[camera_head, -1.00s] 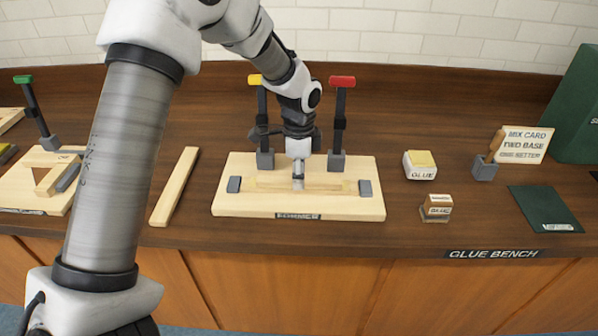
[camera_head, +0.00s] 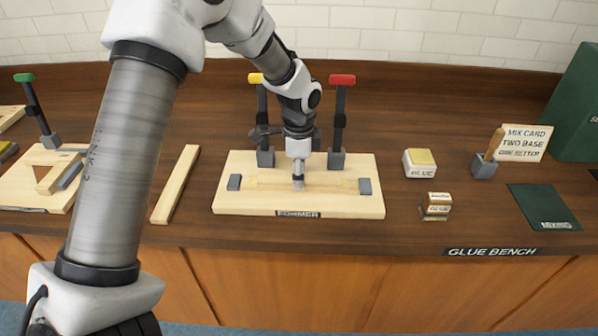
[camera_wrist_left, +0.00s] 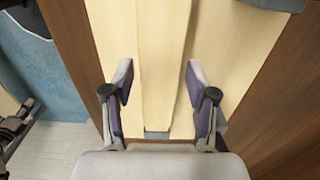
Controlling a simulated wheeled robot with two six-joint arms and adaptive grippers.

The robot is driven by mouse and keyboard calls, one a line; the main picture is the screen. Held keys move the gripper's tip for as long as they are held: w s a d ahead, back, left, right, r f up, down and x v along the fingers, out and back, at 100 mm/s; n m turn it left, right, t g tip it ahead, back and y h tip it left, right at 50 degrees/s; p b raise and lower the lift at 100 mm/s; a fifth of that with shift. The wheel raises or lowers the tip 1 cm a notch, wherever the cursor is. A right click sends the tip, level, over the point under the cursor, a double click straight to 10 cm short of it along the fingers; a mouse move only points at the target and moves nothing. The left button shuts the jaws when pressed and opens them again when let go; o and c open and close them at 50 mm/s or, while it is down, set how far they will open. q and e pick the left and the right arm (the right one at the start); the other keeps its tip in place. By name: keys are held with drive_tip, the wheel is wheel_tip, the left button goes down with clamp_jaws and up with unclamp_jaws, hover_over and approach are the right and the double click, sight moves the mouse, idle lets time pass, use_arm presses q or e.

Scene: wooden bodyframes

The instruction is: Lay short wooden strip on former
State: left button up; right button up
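The former (camera_head: 228,205) is a pale wooden board on the bench with a grey block at each end. A pale short wooden strip lies along it between the blocks; its outline is faint in the head view, but it shows clearly in the left wrist view (camera_wrist_left: 160,50). My left gripper (camera_head: 298,184) points straight down over the middle of the former. In the left wrist view its two fingers (camera_wrist_left: 159,85) stand apart on either side of the strip, with narrow gaps visible. The arm hides part of the former's back. My right gripper is not in view.
Yellow-topped (camera_head: 256,79) and red-topped (camera_head: 342,81) clamps stand behind the former. A long wooden strip (camera_head: 175,185) lies to its left. Glue containers (camera_head: 420,163), a mix card (camera_head: 524,143) and a green mat (camera_head: 545,207) are at right. Bench between former and glue is clear.

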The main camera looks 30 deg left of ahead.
use_arm(q)
drive_tip(key=shift+r, duration=0.1)
wheel_tip(320, 180, up, 12)
idle(0.5)
